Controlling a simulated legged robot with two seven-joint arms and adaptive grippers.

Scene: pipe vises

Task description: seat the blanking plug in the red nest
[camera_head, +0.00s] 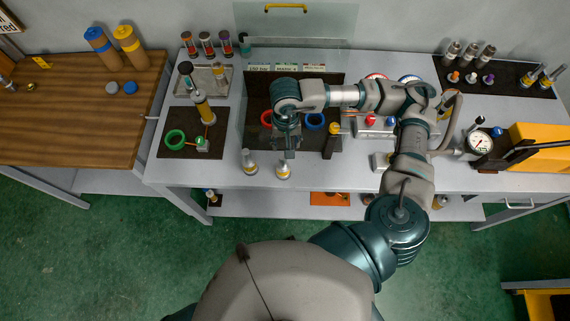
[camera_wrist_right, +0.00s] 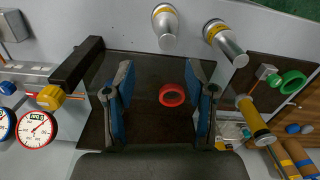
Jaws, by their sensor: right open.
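The red nest (camera_head: 266,118), a red ring, lies on the dark board under my right arm. In the right wrist view the red ring (camera_wrist_right: 171,95) shows between the fingers, its centre looking dark and empty. My right gripper (camera_head: 290,152) points down above the front of the board. In the wrist view its two blue-padded fingers (camera_wrist_right: 162,85) are wide apart, with nothing between the pads. Two silver fittings with yellow bands, one on the left (camera_head: 249,162) and one on the right (camera_head: 283,168), stand at the table's front edge. I cannot tell which piece is the blanking plug.
A blue ring (camera_head: 315,121) lies right of the red one. A green ring (camera_head: 175,138) sits on a dark mat at left. A pressure gauge (camera_head: 480,142) stands far right.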

